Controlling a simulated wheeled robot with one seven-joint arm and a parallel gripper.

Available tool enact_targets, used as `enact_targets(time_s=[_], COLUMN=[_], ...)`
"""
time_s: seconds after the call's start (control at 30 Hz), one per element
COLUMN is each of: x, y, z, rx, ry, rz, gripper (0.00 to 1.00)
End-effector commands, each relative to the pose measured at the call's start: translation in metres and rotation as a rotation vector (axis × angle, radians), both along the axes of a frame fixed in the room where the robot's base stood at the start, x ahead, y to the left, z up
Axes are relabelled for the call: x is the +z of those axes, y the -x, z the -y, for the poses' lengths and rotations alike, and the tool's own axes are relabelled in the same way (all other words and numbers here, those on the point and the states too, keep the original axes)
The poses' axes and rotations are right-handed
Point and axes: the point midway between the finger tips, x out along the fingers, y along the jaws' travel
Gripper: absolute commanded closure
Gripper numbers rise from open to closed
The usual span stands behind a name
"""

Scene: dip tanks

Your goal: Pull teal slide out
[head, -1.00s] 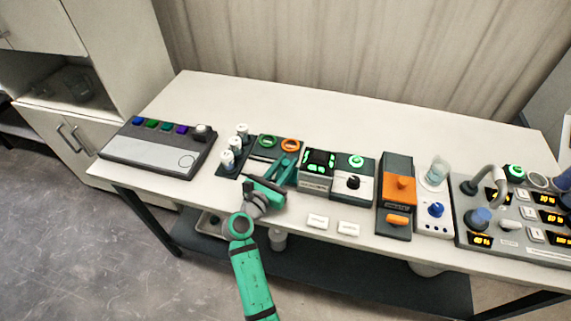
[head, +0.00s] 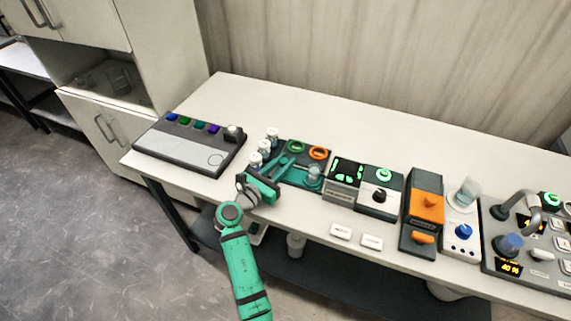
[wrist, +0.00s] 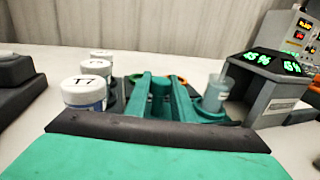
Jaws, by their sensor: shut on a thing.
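The teal slide (head: 302,183) lies at the front of a dark unit with a green ring and an orange ring on top. A clear beaker (head: 314,174) sits on its right part. In the wrist view the teal slide (wrist: 205,116) shows a round holder with the beaker (wrist: 217,92) in it. My gripper (head: 285,162) is teal too and stands left of the beaker. In the wrist view my gripper (wrist: 162,98) has its fingers on either side of an upright teal handle (wrist: 160,88), shut on it. The fingers hide part of the slide.
White-capped jars (head: 264,147) stand close to the left of my gripper. A panel with coloured buttons (head: 190,145) lies further left. A unit with a green display (head: 345,178) stands close on the right. The back of the table is clear.

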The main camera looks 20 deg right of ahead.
Motion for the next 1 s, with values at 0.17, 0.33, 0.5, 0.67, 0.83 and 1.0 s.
enact_targets(time_s=[0.17, 0.33, 0.5, 0.67, 0.83, 1.0], x=[0.0, 0.0, 0.0, 0.0, 0.0, 0.0], y=[-0.005, -0.003, -0.003, 0.003, 0.018, 0.035], z=[-0.007, -0.005, -0.005, -0.016, -0.041, -0.068], rx=[0.018, 0.014, 0.012, 0.015, 0.016, 0.016], ry=[-0.001, -0.001, -0.001, 0.0, -0.001, 0.0], rz=[0.001, 0.001, 0.001, 0.001, 0.001, 0.001], gripper=[0.68, 0.59, 0.59, 0.59, 0.59, 0.59])
